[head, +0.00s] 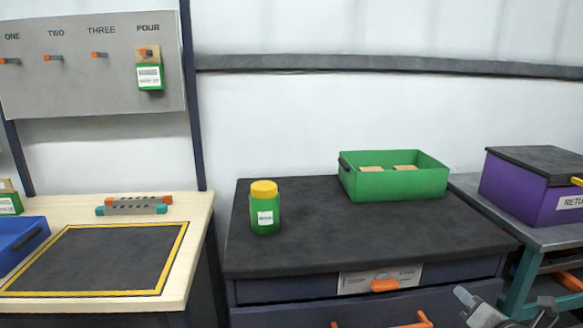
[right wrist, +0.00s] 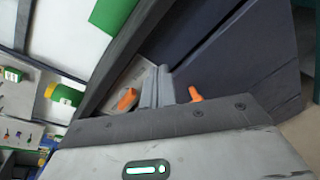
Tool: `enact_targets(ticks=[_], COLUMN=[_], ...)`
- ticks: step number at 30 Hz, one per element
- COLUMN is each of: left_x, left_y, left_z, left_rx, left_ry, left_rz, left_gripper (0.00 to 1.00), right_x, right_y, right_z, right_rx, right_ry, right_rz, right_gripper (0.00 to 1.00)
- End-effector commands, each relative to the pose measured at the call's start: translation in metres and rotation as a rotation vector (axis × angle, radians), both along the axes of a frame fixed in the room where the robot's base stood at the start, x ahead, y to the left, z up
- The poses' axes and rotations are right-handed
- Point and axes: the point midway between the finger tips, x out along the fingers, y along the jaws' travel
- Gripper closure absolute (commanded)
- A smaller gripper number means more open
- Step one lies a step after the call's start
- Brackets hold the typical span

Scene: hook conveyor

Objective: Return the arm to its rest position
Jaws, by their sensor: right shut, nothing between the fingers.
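My right gripper (head: 468,298) is at the bottom right of the head view, low in front of the dark drawer cabinet (head: 300,292). Its fingers are shut with nothing between them; they also show closed together in the right wrist view (right wrist: 156,88). The rest of the right arm is mostly below the picture edge. My left gripper is not in view. In the right wrist view the cabinet front lies beyond the fingers, with an orange handle (right wrist: 195,94) to their right.
A green jar with a yellow lid (head: 265,212) and a green bin (head: 398,185) stand on the cabinet top. A purple box (head: 520,187) sits on a side table at right. A hook board (head: 80,85) hangs at left above a wooden table (head: 190,232) with a blue bin (head: 20,240).

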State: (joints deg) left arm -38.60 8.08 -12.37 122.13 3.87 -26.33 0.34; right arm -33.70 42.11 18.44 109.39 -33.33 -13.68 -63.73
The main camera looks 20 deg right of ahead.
Motion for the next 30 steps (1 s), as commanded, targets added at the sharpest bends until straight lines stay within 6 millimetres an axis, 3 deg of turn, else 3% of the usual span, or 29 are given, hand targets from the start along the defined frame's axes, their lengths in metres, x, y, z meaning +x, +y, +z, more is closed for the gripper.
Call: enact_targets(ticks=[5,8,12,15,18,21,24,30], left_x=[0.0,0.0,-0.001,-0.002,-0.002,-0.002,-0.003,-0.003], left_y=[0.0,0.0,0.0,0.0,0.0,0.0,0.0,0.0], left_z=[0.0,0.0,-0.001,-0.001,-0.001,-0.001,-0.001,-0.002], left_rx=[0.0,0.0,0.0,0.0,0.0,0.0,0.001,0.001], left_ry=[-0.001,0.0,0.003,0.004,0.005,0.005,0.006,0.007], left_rz=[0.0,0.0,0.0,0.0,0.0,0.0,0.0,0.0], left_gripper=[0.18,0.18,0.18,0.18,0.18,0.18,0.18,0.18], right_x=[-0.023,-0.04,-0.07,-0.087,-0.099,-0.105,-0.108,-0.109], right_y=[0.049,0.094,0.185,0.249,0.298,0.329,0.344,0.347], right_z=[-0.054,-0.088,-0.129,-0.139,-0.139,-0.135,-0.132,-0.132], right_rx=[0.438,0.781,1.391,1.777,2.066,2.249,2.335,2.354], right_ry=[0.021,0.042,0.089,0.13,0.171,0.204,0.221,0.225], right_rz=[-0.071,-0.145,-0.319,-0.458,-0.584,-0.675,-0.719,-0.731], right_gripper=[1.0,1.0,1.0,1.0,1.0,1.0,1.0,1.0])
